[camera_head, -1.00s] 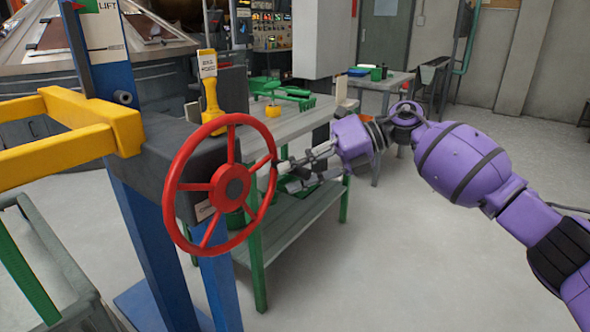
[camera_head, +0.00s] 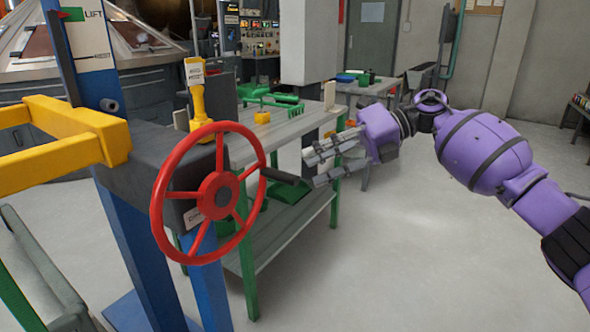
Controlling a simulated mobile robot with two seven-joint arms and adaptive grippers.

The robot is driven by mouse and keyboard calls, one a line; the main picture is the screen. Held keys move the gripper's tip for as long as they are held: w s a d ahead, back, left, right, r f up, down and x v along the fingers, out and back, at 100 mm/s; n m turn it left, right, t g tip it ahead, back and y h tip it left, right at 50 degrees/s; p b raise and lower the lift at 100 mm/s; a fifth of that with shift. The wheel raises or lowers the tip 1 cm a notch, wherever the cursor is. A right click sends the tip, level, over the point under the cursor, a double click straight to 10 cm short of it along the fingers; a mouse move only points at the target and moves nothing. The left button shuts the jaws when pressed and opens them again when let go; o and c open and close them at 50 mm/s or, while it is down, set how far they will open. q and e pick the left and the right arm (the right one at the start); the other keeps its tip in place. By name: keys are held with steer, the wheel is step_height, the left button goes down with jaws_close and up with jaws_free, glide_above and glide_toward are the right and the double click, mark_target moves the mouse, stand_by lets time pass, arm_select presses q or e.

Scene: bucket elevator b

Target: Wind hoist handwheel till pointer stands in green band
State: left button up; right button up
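The red handwheel (camera_head: 217,196) stands upright on a dark box on the blue post, left of centre in the head view. Its dark handle (camera_head: 280,176) sticks out at the right rim. The scale plate (camera_head: 92,39) at upper left bears a green LIFT patch (camera_head: 73,14) and a lower REST mark. A small red mark (camera_head: 60,15) shows at the green patch's left edge; I cannot tell for certain that it is the pointer. My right gripper (camera_head: 312,171) is open and empty, right of the handle and apart from it. My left gripper is out of view.
A yellow bar frame (camera_head: 70,140) juts out left of the wheel. A yellow-handled lever (camera_head: 197,92) stands behind it. A green-legged bench (camera_head: 285,131) with green items stands behind the wheel and gripper. The floor at lower right is clear.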

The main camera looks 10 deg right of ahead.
steer(key=v, duration=0.4)
steer(key=shift+a+r, duration=0.1)
stand_by(0.3)
